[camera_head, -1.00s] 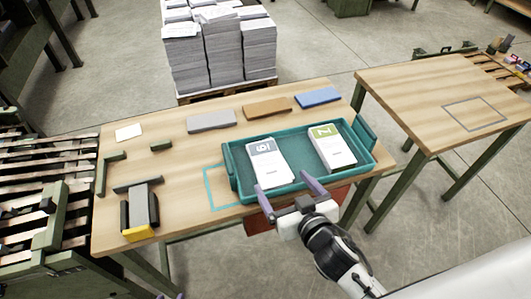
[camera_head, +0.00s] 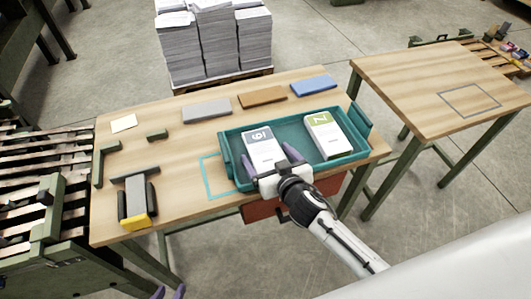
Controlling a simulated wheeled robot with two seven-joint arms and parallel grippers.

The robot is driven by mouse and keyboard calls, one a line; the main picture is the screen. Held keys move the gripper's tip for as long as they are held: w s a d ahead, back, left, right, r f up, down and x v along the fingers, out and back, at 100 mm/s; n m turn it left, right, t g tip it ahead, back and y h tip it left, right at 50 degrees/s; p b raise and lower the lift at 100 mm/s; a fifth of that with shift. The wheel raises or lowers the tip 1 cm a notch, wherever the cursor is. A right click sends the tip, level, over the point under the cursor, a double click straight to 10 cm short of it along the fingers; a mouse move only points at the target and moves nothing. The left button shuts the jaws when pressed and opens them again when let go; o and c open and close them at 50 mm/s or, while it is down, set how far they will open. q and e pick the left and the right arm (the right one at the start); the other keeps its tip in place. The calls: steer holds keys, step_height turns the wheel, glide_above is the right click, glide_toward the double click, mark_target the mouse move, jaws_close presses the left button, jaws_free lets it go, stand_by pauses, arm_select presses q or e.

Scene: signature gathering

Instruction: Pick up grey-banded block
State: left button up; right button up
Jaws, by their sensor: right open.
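The grey-banded block (camera_head: 262,150) is a white slab with a grey band at its far end, lying in the left half of the teal tray (camera_head: 228,158). A similar white block with a green band (camera_head: 324,136) lies in the tray's right half. My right gripper (camera_head: 271,159) is open at the near end of the grey-banded block. Its purple fingers are on either side of that end; I cannot tell whether they touch it. The gripper hides the block's near edge. Only the purple fingertips of my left gripper (camera_head: 169,292) show at the bottom edge.
Grey (camera_head: 207,111), brown (camera_head: 262,97) and blue (camera_head: 314,86) slabs lie behind the tray. A grey block with a yellow end (camera_head: 138,204) sits in dark guides at left. The tray's raised walls surround the blocks. The second table (camera_head: 430,85) at right is mostly clear.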

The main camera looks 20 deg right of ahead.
steer(key=c, duration=1.1)
steer(key=shift+c, duration=1.1)
